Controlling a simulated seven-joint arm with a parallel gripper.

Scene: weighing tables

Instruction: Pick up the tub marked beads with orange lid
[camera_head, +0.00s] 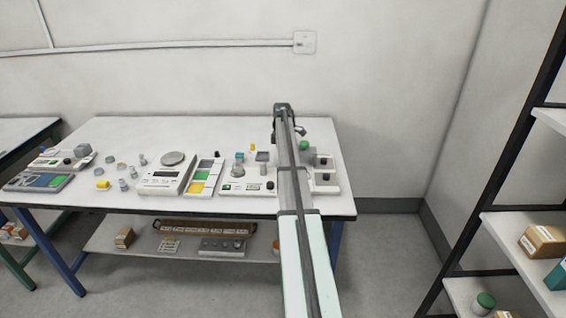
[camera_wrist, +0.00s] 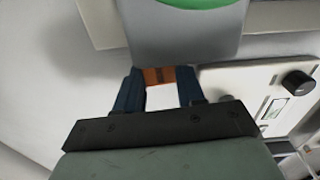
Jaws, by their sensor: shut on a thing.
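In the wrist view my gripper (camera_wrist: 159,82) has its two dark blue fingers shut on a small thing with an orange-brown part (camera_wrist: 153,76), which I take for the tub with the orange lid. A white patch shows just below the orange part, between the fingers. Most of the tub is hidden, and no beads marking can be read. In the head view my arm reaches over the right part of the white table (camera_head: 330,208) and its dark end covers the gripper and whatever it holds.
A grey body with a green top (camera_wrist: 185,38) is close beyond the fingers; a green thing (camera_head: 304,145) shows right of my arm. White instruments (camera_head: 248,187) stand at the table's front, with a scale (camera_head: 163,179) and coloured tray (camera_head: 200,187) further left.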

